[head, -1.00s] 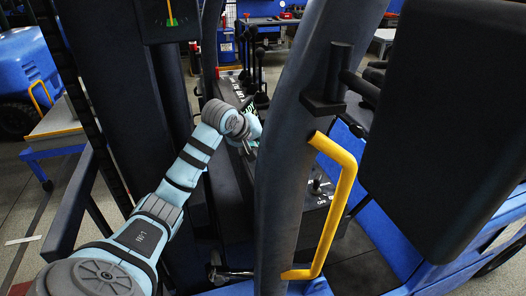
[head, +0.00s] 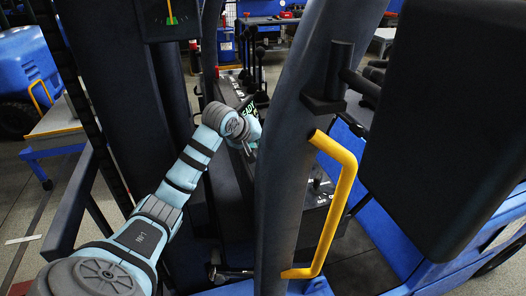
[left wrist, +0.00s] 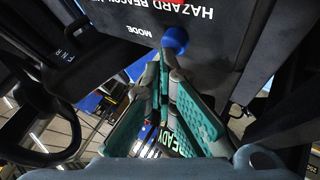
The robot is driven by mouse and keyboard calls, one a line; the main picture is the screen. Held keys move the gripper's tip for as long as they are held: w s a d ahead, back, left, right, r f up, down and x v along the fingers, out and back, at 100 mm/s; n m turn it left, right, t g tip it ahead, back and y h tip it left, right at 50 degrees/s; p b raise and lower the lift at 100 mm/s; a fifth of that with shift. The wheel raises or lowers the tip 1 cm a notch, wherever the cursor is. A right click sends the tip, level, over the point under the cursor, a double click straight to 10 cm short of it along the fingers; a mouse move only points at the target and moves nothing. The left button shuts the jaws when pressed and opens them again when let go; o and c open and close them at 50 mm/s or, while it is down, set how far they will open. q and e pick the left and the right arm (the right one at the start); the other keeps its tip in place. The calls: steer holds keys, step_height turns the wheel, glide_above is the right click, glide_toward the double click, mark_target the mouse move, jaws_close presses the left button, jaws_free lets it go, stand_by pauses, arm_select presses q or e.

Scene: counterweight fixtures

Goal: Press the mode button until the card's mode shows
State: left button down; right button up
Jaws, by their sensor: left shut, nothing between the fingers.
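The blue mode button (left wrist: 175,38) sits on a dark panel beside the white word MODE in the left wrist view. My left gripper (left wrist: 165,58) has teal fingers shut with nothing between them. Its tips are at or very near the button; I cannot tell whether they touch. A dark surface with the pale word READY (left wrist: 178,138) shows beyond the fingers; I cannot tell if it is the card. In the head view my left gripper (head: 247,149) reaches the console, partly hidden by a dark pillar. My right gripper is not in view.
The dark pillar (head: 290,130) with a yellow handle (head: 343,200) stands right of my left arm. Black levers (head: 254,60) rise behind the console. A red part (left wrist: 176,2) and HAZARD lettering lie above the button. A dark round wheel (left wrist: 45,125) is at left.

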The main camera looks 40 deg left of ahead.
arm_select(q)
steer(key=shift+f, duration=0.5)
stand_by(0.3)
steer(key=shift+r, duration=0.1)
steer(key=shift+r+p, duration=0.55)
steer(key=shift+r, duration=0.65)
steer(key=shift+r, duration=2.5)
